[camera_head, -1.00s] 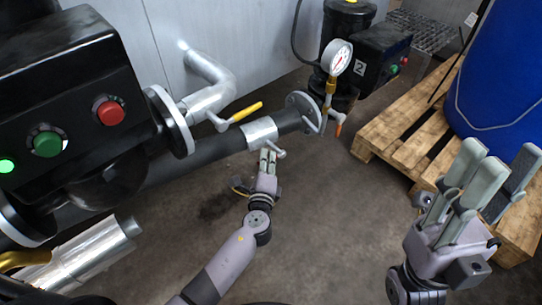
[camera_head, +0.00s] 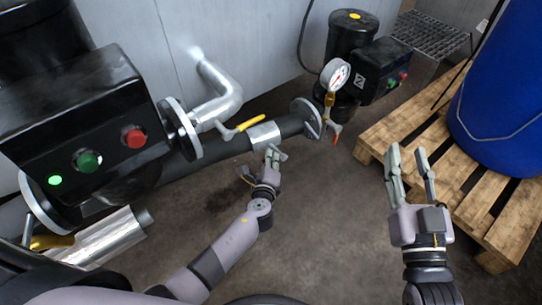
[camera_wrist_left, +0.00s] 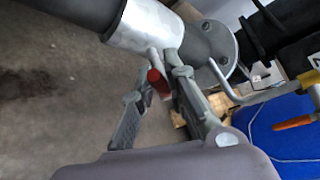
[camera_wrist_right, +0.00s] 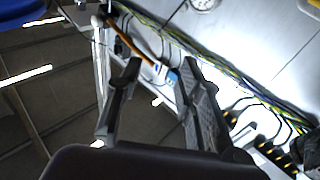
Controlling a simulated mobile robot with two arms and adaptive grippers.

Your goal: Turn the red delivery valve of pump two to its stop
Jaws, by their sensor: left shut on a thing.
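Pump two (camera_head: 372,78), a black unit marked 2, stands at the back right. A pipe with a silver sleeve (camera_head: 263,134) runs from its flange. My left gripper (camera_head: 273,153) is at this sleeve. In the left wrist view the red valve handle (camera_wrist_left: 160,84) hangs on a short metal stem below the sleeve (camera_wrist_left: 148,27), between the fingers of my left gripper (camera_wrist_left: 160,92). It is shut on the handle; in the head view the gripper hides the handle. My right gripper (camera_head: 405,152) is open and empty, raised in front of the pallet.
A gauge (camera_head: 335,75) and an orange-tipped lever (camera_head: 335,137) are by pump two's flange. A yellow-handled valve (camera_head: 249,123) sits left of the sleeve. A wooden pallet (camera_head: 380,138) with a blue drum (camera_head: 505,110) is at right. The floor between the arms is clear.

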